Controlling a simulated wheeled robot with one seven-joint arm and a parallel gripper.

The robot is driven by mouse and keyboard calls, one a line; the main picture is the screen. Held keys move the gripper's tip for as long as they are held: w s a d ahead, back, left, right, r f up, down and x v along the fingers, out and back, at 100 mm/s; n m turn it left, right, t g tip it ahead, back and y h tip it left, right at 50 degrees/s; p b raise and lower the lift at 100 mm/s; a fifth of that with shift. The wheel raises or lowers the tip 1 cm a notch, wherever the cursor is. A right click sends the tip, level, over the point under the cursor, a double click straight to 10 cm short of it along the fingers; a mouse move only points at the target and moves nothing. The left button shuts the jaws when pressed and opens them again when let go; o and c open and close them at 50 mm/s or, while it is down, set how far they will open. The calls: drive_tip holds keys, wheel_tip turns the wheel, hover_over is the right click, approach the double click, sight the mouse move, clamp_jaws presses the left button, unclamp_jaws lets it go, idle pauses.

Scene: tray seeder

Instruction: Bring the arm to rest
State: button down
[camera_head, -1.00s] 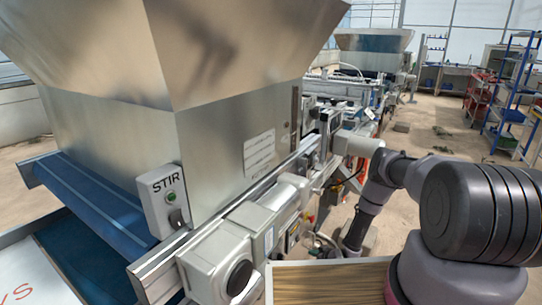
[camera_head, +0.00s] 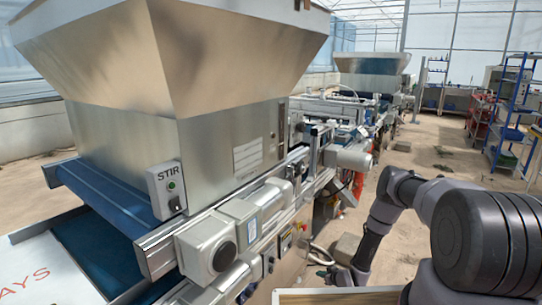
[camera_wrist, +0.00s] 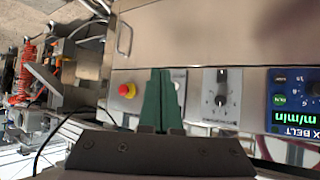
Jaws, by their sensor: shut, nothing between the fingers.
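My arm (camera_head: 452,225) is at the right of the head view, its elbow raised and its forearm reaching down beside the seeder's conveyor side. In the wrist view my gripper (camera_wrist: 160,100) has its two green fingers together, with nothing between them. The fingers point at a metal control panel (camera_wrist: 190,35) and overlap it in the picture; I cannot tell the gap. On the panel are a red stop button (camera_wrist: 127,90) on yellow, a black dial (camera_wrist: 221,88) and a blue belt display (camera_wrist: 293,100).
The seeder's steel hopper (camera_head: 190,70) and STIR box (camera_head: 166,190) fill the left of the head view. A wooden-topped surface (camera_head: 335,297) is at the bottom. Blue shelving (camera_head: 510,115) stands far right. Open floor (camera_head: 455,155) lies beyond my arm.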

drive_tip(key=w+d+r+h, duration=0.15)
drive_tip(key=w+r, duration=0.25)
drive_tip(key=r, duration=0.4)
drive_tip(key=w+d+r+m+g, duration=0.15)
drive_tip(key=w+r, duration=0.25)
drive_tip(key=r, duration=0.5)
drive_tip(key=w+d+r+n+t+h, duration=0.1)
drive_tip(key=w+d+r, duration=0.2)
drive_tip(key=w+r, duration=0.35)
drive_tip(key=s+d+r+m+g+h, duration=0.1)
drive_tip(key=s+r, duration=0.2)
drive_tip(key=r, duration=1.2)
drive_tip(key=s+d+r+m+h, duration=0.1)
drive_tip(key=s+r+m, duration=0.15)
drive_tip(key=r, duration=1.25)
drive_tip(key=s+a+r+m, duration=0.1)
drive_tip(key=s+r+m, duration=0.2)
drive_tip(key=s+r, duration=1.5)
drive_tip(key=s+a+r+m+y, duration=0.1)
drive_tip(key=s+a+r, duration=0.1)
drive_tip(key=s, duration=0.9)
drive_tip(key=s+a+r+m+g+y, duration=0.1)
drive_tip(key=s+r, duration=0.4)
drive_tip(key=s, duration=0.7)
drive_tip(key=shift+s+a, duration=0.25)
drive_tip(key=shift+a, duration=0.2)
